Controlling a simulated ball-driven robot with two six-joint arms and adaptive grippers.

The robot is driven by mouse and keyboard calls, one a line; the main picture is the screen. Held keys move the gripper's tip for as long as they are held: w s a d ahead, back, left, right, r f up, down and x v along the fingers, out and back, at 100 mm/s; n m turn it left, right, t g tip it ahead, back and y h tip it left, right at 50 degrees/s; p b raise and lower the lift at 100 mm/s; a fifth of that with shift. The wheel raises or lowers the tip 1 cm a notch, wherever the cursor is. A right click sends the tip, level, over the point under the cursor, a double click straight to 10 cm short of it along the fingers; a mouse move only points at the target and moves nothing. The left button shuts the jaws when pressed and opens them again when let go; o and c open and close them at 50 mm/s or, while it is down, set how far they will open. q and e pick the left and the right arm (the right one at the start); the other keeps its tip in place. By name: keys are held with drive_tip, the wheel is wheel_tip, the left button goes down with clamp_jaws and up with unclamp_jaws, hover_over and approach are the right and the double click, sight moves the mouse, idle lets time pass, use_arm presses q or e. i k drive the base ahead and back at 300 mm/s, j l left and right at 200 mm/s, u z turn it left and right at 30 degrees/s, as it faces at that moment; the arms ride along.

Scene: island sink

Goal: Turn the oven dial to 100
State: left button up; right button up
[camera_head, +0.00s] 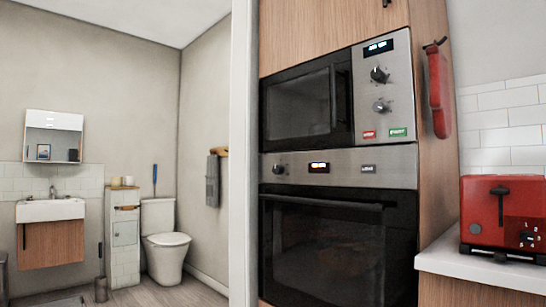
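The oven (330,245) is built into a tall wooden cabinet right of the middle in the head view. Its dial (279,169) is a dark round knob at the left end of the steel control panel. The oven door is shut, with a long horizontal handle (325,202) below the panel. Neither of my grippers shows in this view.
A microwave (310,105) with two knobs sits above the oven. A red toaster (502,215) stands on a white counter (490,268) at the right. A red mitt (438,92) hangs on the cabinet side. A bathroom with a toilet (164,240) lies at the left.

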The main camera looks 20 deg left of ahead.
sight(278, 169)
drive_tip(key=i+j+z, duration=0.1)
drive_tip(key=j, duration=0.2)
drive_tip(key=i+j, duration=0.2)
drive_tip(key=j, duration=0.15)
drive_tip(key=i+j+z, duration=0.15)
drive_tip(key=j, duration=0.2)
drive_tip(key=i+j+z, duration=0.1)
drive_tip(key=j, duration=0.2)
drive_tip(key=i+j, duration=0.1)
drive_tip(key=j, duration=0.25)
drive_tip(key=z, duration=0.05)
